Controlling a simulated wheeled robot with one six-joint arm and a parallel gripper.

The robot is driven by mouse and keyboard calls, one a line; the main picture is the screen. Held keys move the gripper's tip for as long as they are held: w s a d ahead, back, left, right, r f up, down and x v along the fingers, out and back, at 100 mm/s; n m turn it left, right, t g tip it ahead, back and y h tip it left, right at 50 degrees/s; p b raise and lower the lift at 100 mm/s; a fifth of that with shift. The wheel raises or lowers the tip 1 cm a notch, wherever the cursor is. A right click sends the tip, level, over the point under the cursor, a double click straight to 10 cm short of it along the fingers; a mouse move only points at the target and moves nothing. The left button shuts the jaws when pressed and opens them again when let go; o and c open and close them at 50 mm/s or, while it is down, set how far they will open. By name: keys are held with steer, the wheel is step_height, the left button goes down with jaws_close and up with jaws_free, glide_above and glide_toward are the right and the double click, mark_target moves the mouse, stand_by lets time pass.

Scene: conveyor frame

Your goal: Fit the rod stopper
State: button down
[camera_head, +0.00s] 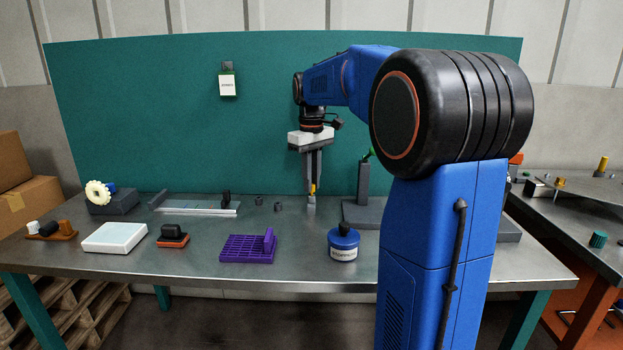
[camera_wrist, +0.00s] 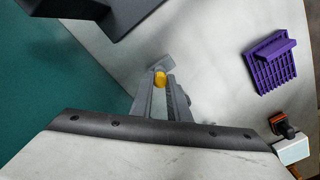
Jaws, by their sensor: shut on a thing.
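My gripper (camera_head: 312,186) points down over the back middle of the table and is shut on a small yellow-orange piece, perhaps the rod stopper (camera_head: 313,190). In the wrist view the yellow-orange piece (camera_wrist: 160,78) shows as a rounded end at the fingertips (camera_wrist: 163,86). A small light grey block (camera_head: 311,204) is right below the fingertips. I cannot tell whether it is part of the held piece or stands apart on the table. A dark grey stand with an upright post (camera_head: 363,184) is just right of my gripper, partly hidden by my arm. No rod is clearly visible.
Two small grey parts (camera_head: 277,206) lie left of my gripper. A purple slotted rack (camera_head: 247,249) and a blue jar (camera_head: 343,245) stand nearer the front. A flat rail-like fixture (camera_head: 197,207) and a tape dispenser (camera_head: 110,198) are further left. A green panel (camera_head: 170,130) closes the back.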

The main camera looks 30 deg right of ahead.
steer(key=shift+f, duration=0.65)
steer(key=c, duration=1.6)
jaws_free()
step_height(320, 180, up, 17)
steer(key=shift+r, duration=0.15)
